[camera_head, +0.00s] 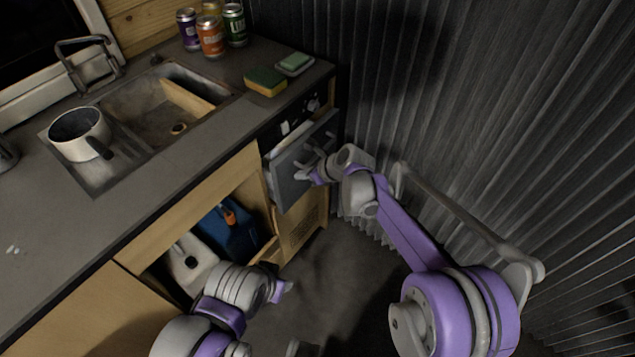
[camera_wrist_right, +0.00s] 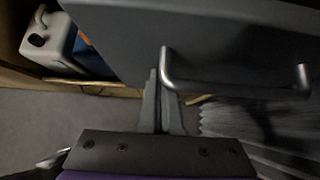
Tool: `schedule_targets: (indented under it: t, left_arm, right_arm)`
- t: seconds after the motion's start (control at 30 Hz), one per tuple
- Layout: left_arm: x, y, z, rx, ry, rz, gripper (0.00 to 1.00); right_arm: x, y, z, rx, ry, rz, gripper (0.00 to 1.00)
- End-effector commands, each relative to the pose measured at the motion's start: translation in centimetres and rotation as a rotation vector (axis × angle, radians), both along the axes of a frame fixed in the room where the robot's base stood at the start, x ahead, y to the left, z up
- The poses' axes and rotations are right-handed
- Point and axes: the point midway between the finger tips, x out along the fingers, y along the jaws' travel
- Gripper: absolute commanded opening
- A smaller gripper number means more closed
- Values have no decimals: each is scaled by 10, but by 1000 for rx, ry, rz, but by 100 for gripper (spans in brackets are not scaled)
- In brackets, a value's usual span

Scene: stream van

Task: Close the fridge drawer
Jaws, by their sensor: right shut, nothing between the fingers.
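The fridge drawer (camera_head: 290,186) has a dark grey front in the counter below a black control panel. Its front stands out from the cabinet, so it is partly open. My right gripper (camera_head: 308,172) is at the drawer front, and its wrist hides part of it. In the right wrist view the drawer front (camera_wrist_right: 200,28) fills the top, with a metal bar handle (camera_wrist_right: 235,86) on it. There my right gripper (camera_wrist_right: 160,85) is shut and empty, beside the handle's left end; contact is unclear. My left gripper (camera_head: 282,290) is low, near the open cupboard; its jaws are unclear.
The open cupboard left of the drawer holds a white canister (camera_head: 188,262) and a blue container (camera_head: 232,232). A corrugated wall (camera_head: 470,110) closes off the right side.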

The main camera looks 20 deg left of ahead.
Motion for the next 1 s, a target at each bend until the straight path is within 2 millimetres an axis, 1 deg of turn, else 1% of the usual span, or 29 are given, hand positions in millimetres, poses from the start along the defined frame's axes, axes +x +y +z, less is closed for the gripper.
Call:
schedule_targets:
  t: [0.03, 0.13, 0.4, 0.6, 1.0]
  left_arm:
    - [0, 0, 0, 0, 0, 0, 45]
    - [0, 0, 1, 0, 0, 0, 45]
    - [0, 0, 1, 0, 0, 0, 45]
    - [0, 0, 1, 0, 0, 0, 45]
    - [0, 0, 1, 0, 0, 0, 45]
  right_arm:
    - [2, 8, 0, 0, 0, 1, 0]
    - [6, 21, 0, 1, 0, 1, 0]
    - [13, 40, 0, 0, -1, 1, 0]
    - [14, 45, 0, 2, -1, -1, 0]
    - [15, 47, 2, 7, -1, -2, 0]
